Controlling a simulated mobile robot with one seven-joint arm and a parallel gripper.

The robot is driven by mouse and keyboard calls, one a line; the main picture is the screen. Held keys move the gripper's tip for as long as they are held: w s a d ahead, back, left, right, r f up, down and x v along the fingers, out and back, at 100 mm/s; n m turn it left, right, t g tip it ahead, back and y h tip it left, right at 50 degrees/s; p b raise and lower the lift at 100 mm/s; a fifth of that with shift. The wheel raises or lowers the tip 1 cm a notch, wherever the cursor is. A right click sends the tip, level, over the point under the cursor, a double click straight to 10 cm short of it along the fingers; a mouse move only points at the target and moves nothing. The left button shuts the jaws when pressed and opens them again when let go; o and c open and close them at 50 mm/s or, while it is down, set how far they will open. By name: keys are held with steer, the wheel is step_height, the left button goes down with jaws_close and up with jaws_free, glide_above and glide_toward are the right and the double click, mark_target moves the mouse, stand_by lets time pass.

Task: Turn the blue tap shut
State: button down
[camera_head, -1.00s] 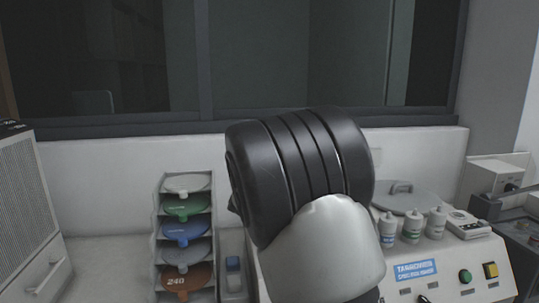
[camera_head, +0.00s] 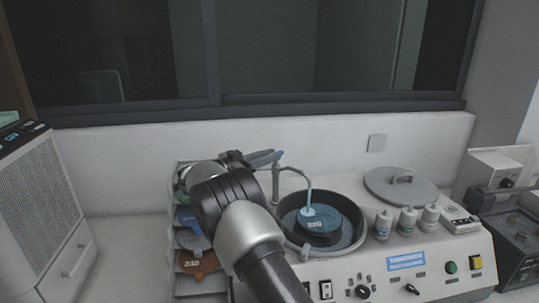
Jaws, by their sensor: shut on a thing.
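The blue tap (camera_head: 264,158) has a blue-grey lever at the top of a thin grey post, behind the left side of the round basin. Its curved spout (camera_head: 300,176) reaches right and down over the basin. My gripper (camera_head: 242,158) is at the left end of the lever, shut on it; the fingers are small and partly hidden by my wrist. A pale blue patch (camera_head: 309,211) shows below the spout's end; I cannot tell whether it is running water.
The basin (camera_head: 357,207) holds a blue disc marked 320 (camera_head: 318,222). A grey lid (camera_head: 401,187) and several small bottles (camera_head: 408,220) stand to its right. A rack of coloured discs (camera_head: 197,262) is left, partly behind my arm. Switches line the machine's front.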

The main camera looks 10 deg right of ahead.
steer(key=shift+w+r+m+g+h, duration=0.2)
steer(key=shift+m+g+h, duration=0.1)
steer(key=shift+m+g, duration=0.3)
steer(key=c, duration=1.9)
jaws_free()
steer(key=shift+o, duration=0.2)
steer(key=shift+s+f, duration=0.1)
steer(key=b+v, duration=0.2)
steer(key=v, duration=1.5)
steer(key=shift+a, duration=0.2)
steer(key=shift+o, duration=0.2)
